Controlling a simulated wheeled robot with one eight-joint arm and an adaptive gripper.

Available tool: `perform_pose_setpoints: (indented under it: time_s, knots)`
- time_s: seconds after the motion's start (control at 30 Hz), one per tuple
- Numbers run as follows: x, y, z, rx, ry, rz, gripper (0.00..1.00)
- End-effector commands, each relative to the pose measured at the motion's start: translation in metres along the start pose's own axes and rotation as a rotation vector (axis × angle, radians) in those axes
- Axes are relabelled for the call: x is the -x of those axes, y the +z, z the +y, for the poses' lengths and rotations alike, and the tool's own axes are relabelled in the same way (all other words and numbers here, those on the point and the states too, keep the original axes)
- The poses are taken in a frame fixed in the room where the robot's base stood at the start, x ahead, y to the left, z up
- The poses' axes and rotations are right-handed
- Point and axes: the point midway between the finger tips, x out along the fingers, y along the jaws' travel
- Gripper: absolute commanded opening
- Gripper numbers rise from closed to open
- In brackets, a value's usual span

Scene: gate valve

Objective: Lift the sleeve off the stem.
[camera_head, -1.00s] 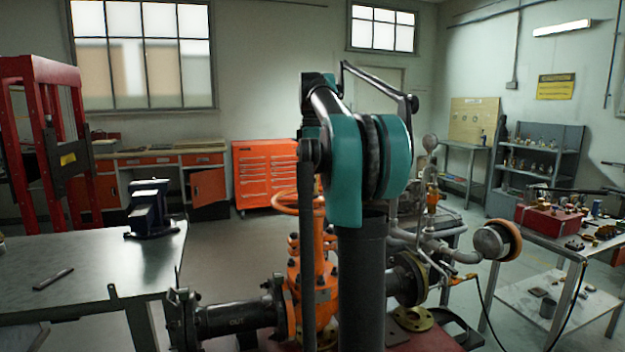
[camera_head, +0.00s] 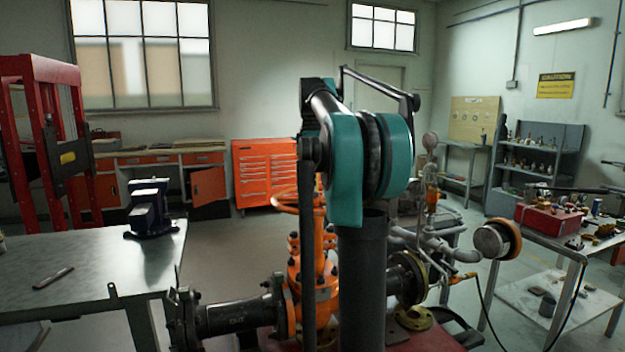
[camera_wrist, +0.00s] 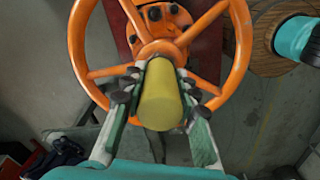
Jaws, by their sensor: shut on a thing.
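The yellow sleeve (camera_wrist: 161,100) shows in the middle of the wrist view, in front of the hub of the orange handwheel (camera_wrist: 237,45). My gripper (camera_wrist: 163,88) is shut on the sleeve, with one finger on each side. The stem is hidden, so I cannot tell whether the sleeve is still around it. In the head view the handwheel (camera_head: 285,203) and the orange gate valve (camera_head: 310,270) show partly behind my arm. My gripper and the sleeve are hidden there.
A steel bench (camera_head: 90,265) with a blue vise (camera_head: 150,210) stands at the left. Pipework with a gauge (camera_head: 430,142) is right of the valve. A cart (camera_head: 540,232) with a red box (camera_head: 550,218) stands at the far right.

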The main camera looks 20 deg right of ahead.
Motion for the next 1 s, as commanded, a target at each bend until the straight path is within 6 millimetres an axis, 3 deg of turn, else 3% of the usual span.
perform_pose_setpoints:
  time_s: [0.27, 0.7, 1.0]
  knots:
    - [0.012, 0.0, 0.0, 0.0, 0.0, 0.0, 0.01]
    - [0.068, 0.0, 0.0, 0.0, 0.0, 0.0, 0.01]
    - [0.093, 0.0, 0.0, 0.0, 0.0, 0.0, 0.01]
